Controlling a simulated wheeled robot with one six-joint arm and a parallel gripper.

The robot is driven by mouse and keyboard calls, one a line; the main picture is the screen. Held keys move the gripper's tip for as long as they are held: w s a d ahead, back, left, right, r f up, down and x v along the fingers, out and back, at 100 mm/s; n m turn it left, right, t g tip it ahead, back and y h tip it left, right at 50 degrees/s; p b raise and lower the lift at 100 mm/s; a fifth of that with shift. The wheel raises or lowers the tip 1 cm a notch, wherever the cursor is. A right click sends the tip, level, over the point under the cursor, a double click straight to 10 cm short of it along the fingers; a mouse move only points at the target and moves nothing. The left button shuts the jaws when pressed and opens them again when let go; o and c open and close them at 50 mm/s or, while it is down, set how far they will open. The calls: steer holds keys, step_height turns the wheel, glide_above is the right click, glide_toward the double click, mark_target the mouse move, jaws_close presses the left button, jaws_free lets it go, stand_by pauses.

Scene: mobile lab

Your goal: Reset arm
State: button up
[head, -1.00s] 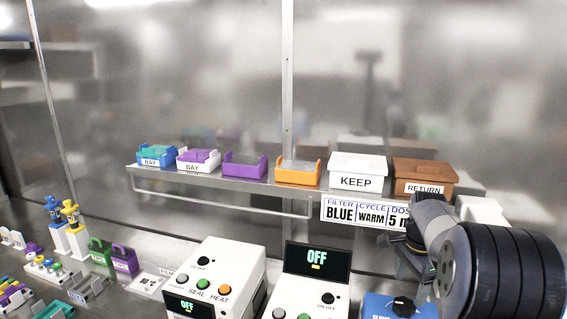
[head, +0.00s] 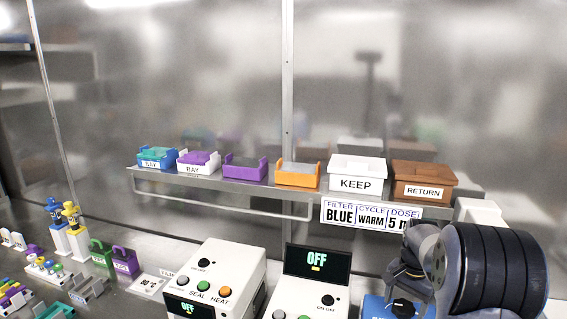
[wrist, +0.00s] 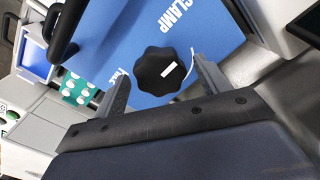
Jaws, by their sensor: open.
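My gripper shows in the wrist view (wrist: 160,85) with its two fingers apart, one on each side of a black clamp knob (wrist: 160,70). I cannot tell whether the fingers touch the knob. The knob sits on a blue clamp unit (wrist: 205,28) marked "CLAMP". In the head view my arm is at the lower right, over the blue clamp unit (head: 377,308), and the knob (head: 403,307) shows beside it. The fingertips are hidden there.
Two white machines (head: 222,272) with "OFF" displays stand left of the clamp unit. A shelf (head: 250,189) behind holds several bins, including a white KEEP box (head: 357,172) and a brown RETURN box (head: 423,178). Small bottles and racks (head: 45,268) crowd the left bench.

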steer(key=n, duration=0.4)
steer(key=shift+n, duration=0.4)
steer(key=n, duration=0.4)
steer(key=shift+n, duration=0.3)
steer(key=n, duration=0.4)
steer(key=shift+n, duration=0.3)
steer(key=shift+n+b, duration=0.35)
steer(key=shift+n, duration=1.55)
steer(key=shift+a+r, duration=0.1)
steer(key=shift+r, duration=0.05)
